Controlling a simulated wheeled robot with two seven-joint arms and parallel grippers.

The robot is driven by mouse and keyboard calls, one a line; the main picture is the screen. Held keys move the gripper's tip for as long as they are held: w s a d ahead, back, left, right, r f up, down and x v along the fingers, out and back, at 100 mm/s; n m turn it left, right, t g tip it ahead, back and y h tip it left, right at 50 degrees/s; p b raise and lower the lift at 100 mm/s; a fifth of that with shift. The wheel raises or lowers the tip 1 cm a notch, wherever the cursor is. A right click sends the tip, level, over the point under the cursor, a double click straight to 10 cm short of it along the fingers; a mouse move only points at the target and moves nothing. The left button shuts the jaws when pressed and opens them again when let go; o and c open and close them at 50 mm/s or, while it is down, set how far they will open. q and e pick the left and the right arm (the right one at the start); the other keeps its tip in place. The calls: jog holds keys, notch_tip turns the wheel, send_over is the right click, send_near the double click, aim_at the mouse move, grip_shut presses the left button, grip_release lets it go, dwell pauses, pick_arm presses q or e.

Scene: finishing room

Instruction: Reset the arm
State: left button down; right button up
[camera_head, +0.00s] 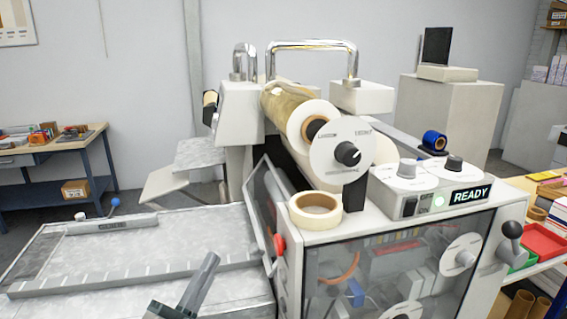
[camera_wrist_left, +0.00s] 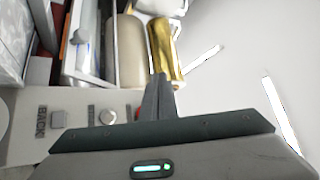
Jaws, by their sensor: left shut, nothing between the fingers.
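My left gripper (camera_head: 211,262) is at the bottom of the head view, in front of the flat grey table of the machine. Its narrow dark fingers point up and slightly right, are closed together and hold nothing. In the left wrist view the shut fingers (camera_wrist_left: 159,82) stand in the middle, with a gold roll and a cream roll beyond them. They look apart from the machine in the head view. My right gripper is not in view.
A laminating machine (camera_head: 300,230) with rolls, knobs and a lit READY panel (camera_head: 468,195) stands just right of the gripper. A tape roll (camera_head: 315,210) lies on it. The machine's feed table (camera_head: 130,250) is mostly clear. A workbench (camera_head: 55,155) stands far left.

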pick_arm(q)
jog(key=s+a+f+n+g+y, duration=0.3)
jog(key=f+n, duration=0.1)
jog(key=f, duration=0.4)
jog(key=s+a+f+n+g+y, duration=0.25)
jog(key=s+f+n+y, duration=0.2)
jog(key=f, duration=0.25)
jog(key=s+a+f+n+g+y, duration=0.2)
jog(key=a+f+n+g+y, duration=0.15)
jog(key=f, duration=0.45)
jog(key=s+d+f+n+g+h, duration=0.15)
jog(key=s+f+g, duration=0.4)
jog(key=s, duration=0.65)
jog(key=s+d+f+n+g+h, duration=0.15)
jog(key=s+f+g, duration=0.25)
jog(key=s+f, duration=0.55)
jog(key=s+a+f+b, duration=0.1)
jog(key=s+f, duration=0.1)
jog(key=f, duration=1.2)
jog(key=s+f+b, duration=0.1)
jog(key=s+f, duration=0.1)
jog(key=f, duration=1.3)
jog(key=s+a+f+g+b, duration=0.2)
jog(key=s+a+f, duration=0.1)
jog(key=s+f, duration=1.4)
jog(key=shift+f+y, duration=0.4)
jog(key=shift+f, duration=0.15)
